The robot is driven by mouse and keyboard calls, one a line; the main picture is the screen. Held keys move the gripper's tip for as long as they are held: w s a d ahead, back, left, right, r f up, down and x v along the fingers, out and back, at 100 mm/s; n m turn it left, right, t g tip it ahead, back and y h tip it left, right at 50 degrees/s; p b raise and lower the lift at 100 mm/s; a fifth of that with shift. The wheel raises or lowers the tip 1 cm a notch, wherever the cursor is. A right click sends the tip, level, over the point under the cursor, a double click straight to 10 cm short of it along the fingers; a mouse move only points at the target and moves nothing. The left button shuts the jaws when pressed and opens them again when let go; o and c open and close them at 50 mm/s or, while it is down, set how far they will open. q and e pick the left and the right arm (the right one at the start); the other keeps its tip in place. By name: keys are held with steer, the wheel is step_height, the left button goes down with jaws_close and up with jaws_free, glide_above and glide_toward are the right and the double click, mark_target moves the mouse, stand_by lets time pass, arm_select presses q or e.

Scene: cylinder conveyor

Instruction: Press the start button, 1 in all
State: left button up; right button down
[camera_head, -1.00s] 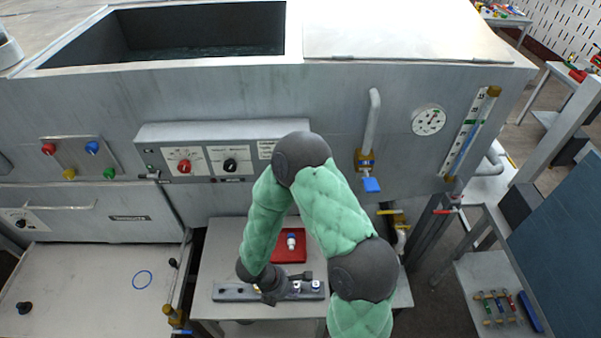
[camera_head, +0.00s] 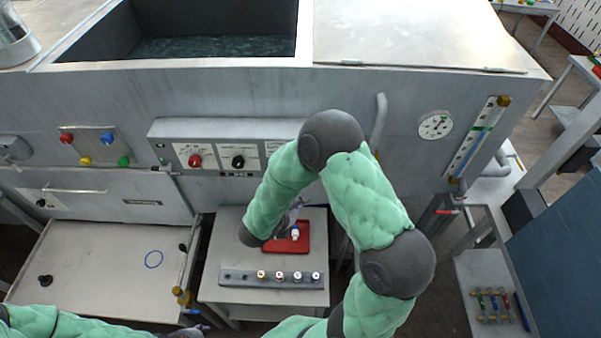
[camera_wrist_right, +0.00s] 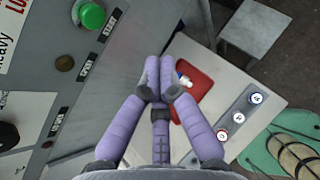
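The green start button (camera_wrist_right: 92,15) shows at the upper left of the right wrist view, on the grey control panel beside a START label. I cannot pick it out in the head view, where my right arm covers the panel's right end. My right gripper (camera_wrist_right: 158,65) has its purple fingertips together with nothing between them, apart from the button and to its lower right. In the head view this gripper (camera_head: 294,206) is mostly hidden behind my arm, above the red tray. My left gripper (camera_head: 195,329) barely shows at the bottom edge.
The red tray (camera_head: 305,229) holds a white and blue cylinder (camera_head: 295,232) on the small table (camera_head: 225,256). A grey rack (camera_head: 240,278) with several cylinders lies in front. The control panel (camera_head: 215,130) carries a red knob (camera_head: 195,161) and a black knob (camera_head: 238,161).

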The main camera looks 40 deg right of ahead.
steer(key=w+d, duration=0.5)
steer(key=w, duration=0.1)
steer(key=shift+w+d+b, duration=0.3)
steer(key=shift+w+d, duration=0.05)
stand_by(0.3)
stand_by(1.2)
steer(key=shift+w+d, duration=0.25)
steer(key=shift+w, duration=0.05)
steer(key=shift+w+d+b, duration=0.3)
steer(key=shift+w+b, duration=0.05)
steer(key=shift+b, duration=0.15)
stand_by(0.8)
steer(key=shift+s+a, duration=0.1)
stand_by(0.4)
steer(key=shift+s+a, duration=0.5)
steer(key=shift+s, duration=0.05)
